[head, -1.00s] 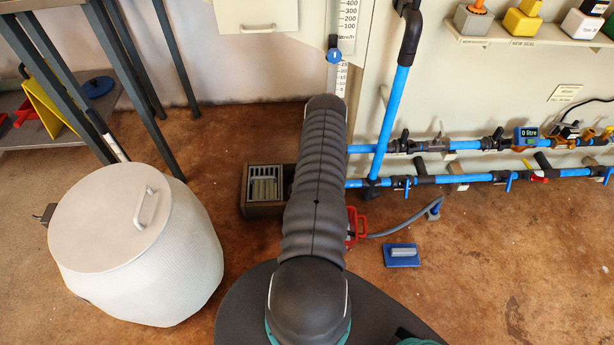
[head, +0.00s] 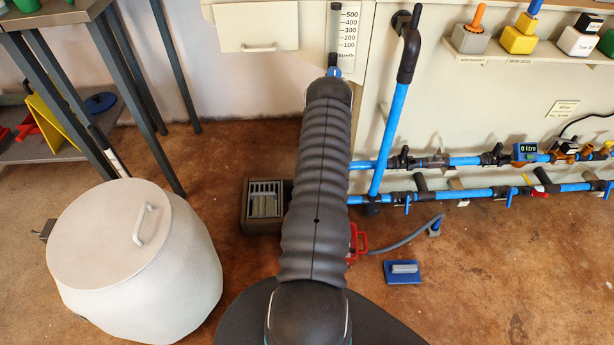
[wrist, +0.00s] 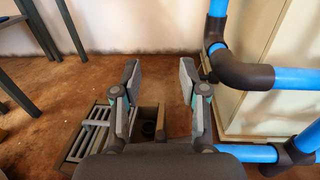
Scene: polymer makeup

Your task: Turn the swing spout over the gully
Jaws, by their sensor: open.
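The gully is a dark box with a slatted grate (head: 264,203), on the floor left of my arm in the head view. In the wrist view its grate (wrist: 90,132) lies at lower left, beside an open part with a dark round hole. My gripper (wrist: 158,70) is open and empty above the gully, its fingers pointing towards the wall. Just right of the right finger is blue pipework with a dark elbow (wrist: 240,72); I cannot tell which piece is the swing spout. My arm hides this part in the head view.
Blue pipes (head: 470,193) with valves run along the cabinet wall at right. A white lidded bin (head: 135,255) stands at left, near a dark-legged table (head: 140,90). A blue float (head: 402,271) and a grey hose (head: 400,245) lie on the floor at right.

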